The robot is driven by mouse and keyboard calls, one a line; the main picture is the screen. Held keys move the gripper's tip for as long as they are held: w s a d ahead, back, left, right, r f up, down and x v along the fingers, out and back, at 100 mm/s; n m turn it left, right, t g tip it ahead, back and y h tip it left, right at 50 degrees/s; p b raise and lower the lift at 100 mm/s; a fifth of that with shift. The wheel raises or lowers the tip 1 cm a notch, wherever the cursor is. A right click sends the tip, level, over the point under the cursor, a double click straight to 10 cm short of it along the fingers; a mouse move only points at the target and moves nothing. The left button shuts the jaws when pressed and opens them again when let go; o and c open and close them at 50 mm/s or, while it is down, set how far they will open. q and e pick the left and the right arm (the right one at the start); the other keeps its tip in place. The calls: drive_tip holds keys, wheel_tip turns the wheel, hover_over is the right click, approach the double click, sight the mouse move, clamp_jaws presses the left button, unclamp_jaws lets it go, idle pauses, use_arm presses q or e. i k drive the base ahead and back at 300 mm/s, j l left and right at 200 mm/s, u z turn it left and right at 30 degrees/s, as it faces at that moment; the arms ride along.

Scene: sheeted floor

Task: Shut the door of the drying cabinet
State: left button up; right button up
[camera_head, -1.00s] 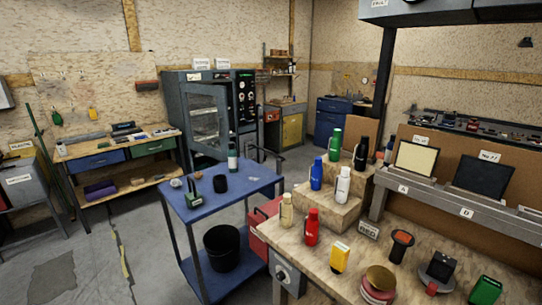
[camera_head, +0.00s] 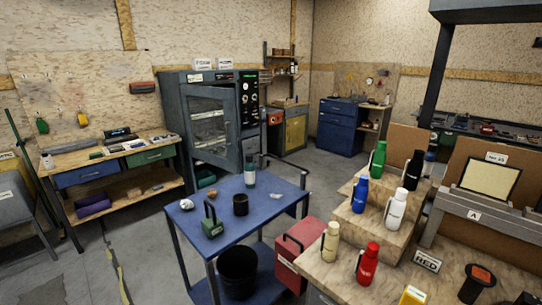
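The drying cabinet (camera_head: 171,119) is a dark grey unit against the back wall, beyond the blue cart. Its door (camera_head: 236,155) has a grey frame and a large window, with pale racks showing behind it. The door appears to stand ajar, angled out from the cabinet front; its exact opening is hard to tell. A dark control panel with round dials (camera_head: 247,100) is on the right of the cabinet front. Neither of my grippers is in view.
A blue cart (camera_head: 262,205) with a bottle, a black cup and a bucket stands before the cabinet. A red box (camera_head: 300,240) is beside it. A wooden workbench (camera_head: 120,165) stands left. A bottle-covered bench (camera_head: 335,275) fills the right. Floor is open at left.

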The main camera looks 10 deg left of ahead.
sight(231, 164)
drive_tip(key=i+j, duration=0.25)
drive_tip(key=j, duration=0.25)
drive_tip(key=i+j, duration=0.2)
drive_tip(key=j, duration=0.3)
drive_tip(key=i+j+z, duration=0.1)
drive_tip(key=i+j, duration=0.15)
drive_tip(key=j, duration=0.25)
drive_tip(key=i+j, duration=0.2)
drive_tip(key=j, duration=0.3)
drive_tip(key=i+j, duration=0.2)
drive_tip(key=j, duration=0.35)
drive_tip(key=i+j+z, duration=0.1)
drive_tip(key=j, duration=0.4)
drive_tip(key=i+j, duration=0.3)
drive_tip(key=j, duration=0.25)
drive_tip(key=i+j, duration=0.2)
drive_tip(key=j, duration=0.3)
drive_tip(key=j+z, duration=0.1)
drive_tip(key=j, duration=0.85)
drive_tip(key=i, duration=0.05)
